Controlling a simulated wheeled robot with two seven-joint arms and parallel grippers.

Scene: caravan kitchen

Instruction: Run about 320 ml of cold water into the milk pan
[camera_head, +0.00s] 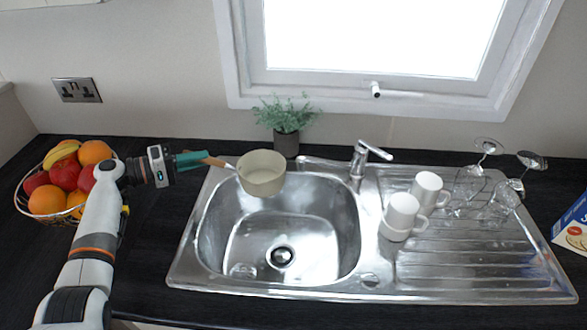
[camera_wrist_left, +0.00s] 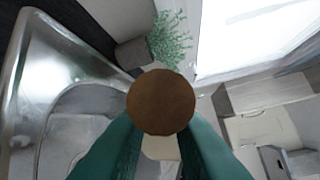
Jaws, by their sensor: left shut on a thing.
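The milk pan (camera_head: 262,174) is cream-coloured with a wooden handle (camera_head: 214,161). It is held upright over the back left part of the steel sink bowl (camera_head: 325,233). My left gripper (camera_head: 205,158) is shut on the handle, left of the pan. In the left wrist view the handle's round brown end (camera_wrist_left: 161,102) sits between the green fingers and hides most of the pan. The pan's inside is too small to read. My right gripper is not in view.
White mugs (camera_head: 401,213) and upturned glasses (camera_head: 487,147) stand on the drainer at the right. A potted plant (camera_head: 286,140) is behind the pan. A fruit basket (camera_head: 67,218) is beside my left arm. A box (camera_head: 573,228) stands at the right edge.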

